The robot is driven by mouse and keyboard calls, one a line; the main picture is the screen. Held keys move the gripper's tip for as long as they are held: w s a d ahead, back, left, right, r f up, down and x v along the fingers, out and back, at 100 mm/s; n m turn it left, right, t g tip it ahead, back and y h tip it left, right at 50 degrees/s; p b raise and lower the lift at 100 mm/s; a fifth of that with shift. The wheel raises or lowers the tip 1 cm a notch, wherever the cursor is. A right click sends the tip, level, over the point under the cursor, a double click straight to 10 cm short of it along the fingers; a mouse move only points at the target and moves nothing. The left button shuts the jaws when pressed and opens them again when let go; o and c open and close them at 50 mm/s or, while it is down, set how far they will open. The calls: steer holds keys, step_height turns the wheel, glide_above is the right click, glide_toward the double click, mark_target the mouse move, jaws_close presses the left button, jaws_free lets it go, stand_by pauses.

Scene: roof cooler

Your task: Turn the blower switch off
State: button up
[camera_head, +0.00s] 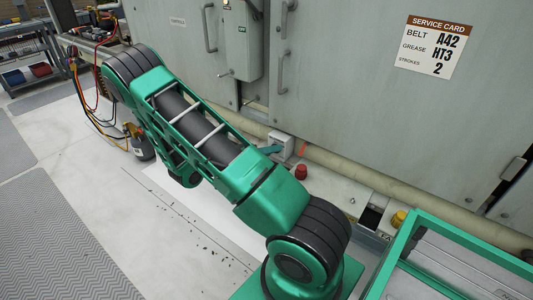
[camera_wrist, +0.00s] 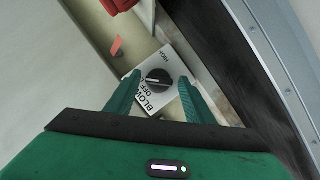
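The blower switch is a round black knob (camera_wrist: 158,79) on a light grey plate (camera_wrist: 176,64) in the wrist view. The plate shows a partly hidden "BLOW…" label, "OFF" beside the knob and what looks like "HIGH" near the top edge. A pale mark crosses the knob, but I cannot tell which setting it points to. My gripper (camera_wrist: 159,76) is open, with one green finger on each side of the knob; contact is not clear. In the head view the light grey switch box (camera_head: 283,142) sits low by the cabinet, with a teal fingertip at its left.
A red knob (camera_head: 301,172) stands close to the right of the switch box; a red part also shows in the wrist view (camera_wrist: 118,5). A beige pipe (camera_head: 345,170) runs along the cabinet base (camera_head: 350,90). A yellow cap (camera_head: 399,218) and a green-framed tray (camera_head: 420,222) lie farther right.

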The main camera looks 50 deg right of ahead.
steer(key=c, duration=0.8)
